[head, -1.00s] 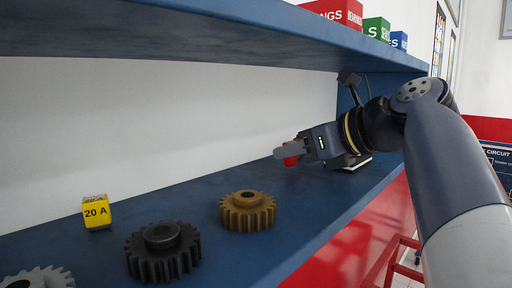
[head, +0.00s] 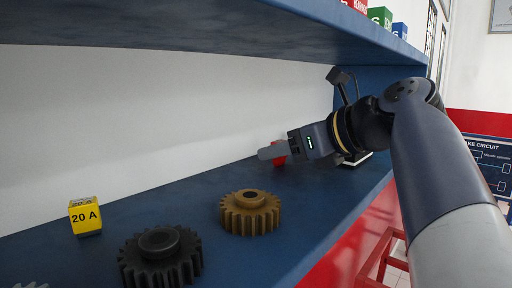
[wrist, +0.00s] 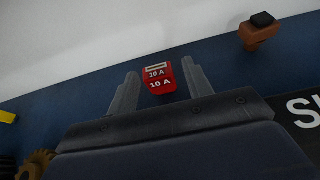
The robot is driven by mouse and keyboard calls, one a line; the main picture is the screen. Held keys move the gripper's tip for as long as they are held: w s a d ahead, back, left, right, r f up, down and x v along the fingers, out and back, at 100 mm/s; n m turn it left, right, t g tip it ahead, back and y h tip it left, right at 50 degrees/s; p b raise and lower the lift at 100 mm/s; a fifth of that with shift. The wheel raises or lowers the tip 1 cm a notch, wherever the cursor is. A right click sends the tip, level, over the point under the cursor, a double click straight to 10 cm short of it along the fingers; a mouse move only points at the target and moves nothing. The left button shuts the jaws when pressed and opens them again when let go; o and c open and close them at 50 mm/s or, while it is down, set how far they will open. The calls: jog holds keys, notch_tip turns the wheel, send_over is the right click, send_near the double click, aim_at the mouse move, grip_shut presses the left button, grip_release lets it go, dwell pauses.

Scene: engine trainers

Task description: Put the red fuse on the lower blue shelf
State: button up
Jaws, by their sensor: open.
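The red fuse (wrist: 160,85), marked 10 A, stands between my two fingers in the wrist view, with a gap on each side. In the head view the red fuse (head: 280,153) shows beside my gripper (head: 272,152), partly hidden by the near finger. My gripper also shows in the wrist view (wrist: 160,72), with its fingers apart around the fuse. The fuse appears upright on the lower blue shelf (head: 195,197), near the back wall; its contact with the shelf is hard to make out.
A yellow 20 A fuse (head: 85,216), a black gear (head: 160,257) and a brown gear (head: 250,213) stand on the shelf to the left. An orange-brown piece with a black top (wrist: 259,30) is beyond my fingers. The upper shelf (head: 200,22) overhangs.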

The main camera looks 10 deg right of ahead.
jog(key=shift+r, duration=0.2)
jog(key=shift+s+d, duration=0.2)
jog(key=shift+s, duration=0.05)
jog(key=s+d, duration=0.2)
jog(key=s, duration=0.1)
jog(key=s+d, duration=0.3)
jog(key=s, duration=0.1)
jog(key=s+d+r, duration=0.1)
jog(key=s+d, duration=0.2)
jog(key=s, duration=0.1)
jog(key=shift+s+d, duration=0.15)
jog(key=shift+s, duration=0.1)
